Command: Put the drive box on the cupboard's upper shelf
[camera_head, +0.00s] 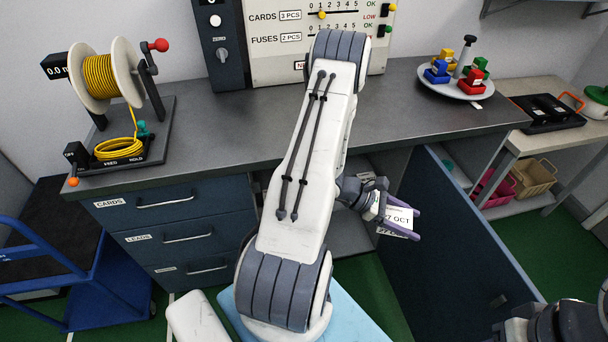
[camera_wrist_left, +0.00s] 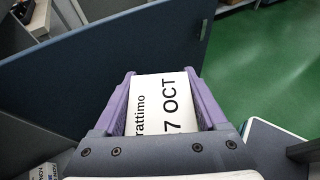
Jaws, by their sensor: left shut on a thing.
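My left gripper (camera_head: 402,220) is shut on a white box whose label reads "7 OCT" (camera_head: 396,222). In the left wrist view the box (camera_wrist_left: 165,104) sits between the purple fingers (camera_wrist_left: 167,90). The cupboard (camera_head: 350,236) is under the bench, and its blue-grey door (camera_head: 462,240) stands open to the right. The gripper holds the box in front of the cupboard, left of the door. My left arm covers much of the opening, and the upper shelf cannot be made out clearly. Part of my right arm shows at the lower right; its fingers are out of view.
The bench (camera_head: 225,130) carries a yellow cable reel (camera_head: 99,80) and a plate of coloured blocks (camera_head: 443,90). Drawers (camera_head: 170,235) are left of the cupboard. A blue cart (camera_head: 90,270) stands at the far left. Green floor is free beyond the door.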

